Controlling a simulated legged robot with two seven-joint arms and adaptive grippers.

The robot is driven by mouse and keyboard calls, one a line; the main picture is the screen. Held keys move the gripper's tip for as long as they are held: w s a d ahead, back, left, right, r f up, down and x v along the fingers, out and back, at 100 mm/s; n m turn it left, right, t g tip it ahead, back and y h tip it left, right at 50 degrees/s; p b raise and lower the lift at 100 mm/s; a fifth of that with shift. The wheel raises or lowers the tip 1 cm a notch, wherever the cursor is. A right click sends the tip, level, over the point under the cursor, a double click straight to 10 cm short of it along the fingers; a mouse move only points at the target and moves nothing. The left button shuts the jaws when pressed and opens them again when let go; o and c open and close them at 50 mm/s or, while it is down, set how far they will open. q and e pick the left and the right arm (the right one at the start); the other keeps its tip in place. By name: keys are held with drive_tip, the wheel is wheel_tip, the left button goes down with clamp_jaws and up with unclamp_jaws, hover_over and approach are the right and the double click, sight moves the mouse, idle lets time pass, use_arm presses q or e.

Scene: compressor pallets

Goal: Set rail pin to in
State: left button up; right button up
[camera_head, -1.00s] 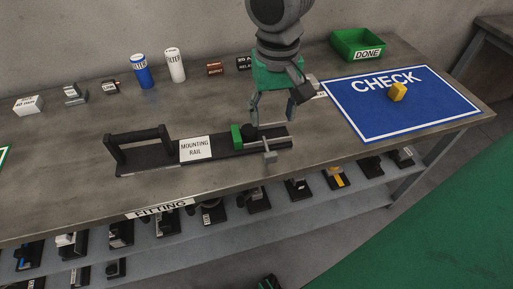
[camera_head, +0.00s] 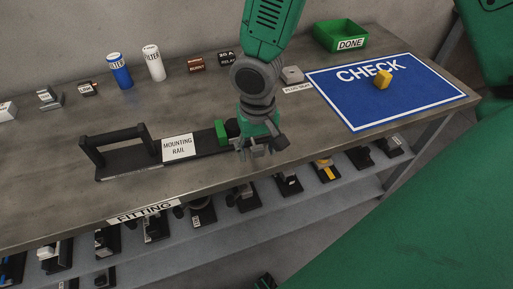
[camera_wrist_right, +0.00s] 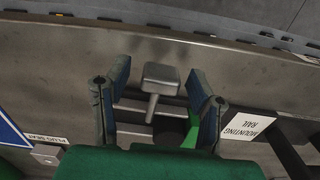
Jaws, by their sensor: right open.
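The mounting rail (camera_head: 203,141) is a dark bar on the bench with a black handle at its left end and a green block (camera_head: 221,130) towards its right end. The rail pin (camera_wrist_right: 160,78), a grey rod with a square head, shows in the right wrist view. My right gripper (camera_wrist_right: 155,84) is open, with its two blue fingers on either side of the pin's head and a gap on each side. In the head view the right gripper (camera_head: 254,150) is over the rail's right end and hides most of the pin. My left gripper is out of view.
Filters (camera_head: 120,72) and small parts line the back. A lower shelf (camera_head: 290,205) holds several parts.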

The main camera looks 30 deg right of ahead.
clamp_jaws()
drive_tip(key=w+p, duration=0.1)
drive_tip(key=w, duration=0.1)
drive_tip(key=w+d+p, duration=0.1)
drive_tip(key=w, duration=0.1)
drive_tip(key=shift+r, duration=0.15)
drive_tip(key=shift+w+d, duration=0.2)
drive_tip(key=shift+w, duration=0.1)
unclamp_jaws()
drive_tip(key=shift+s, duration=0.1)
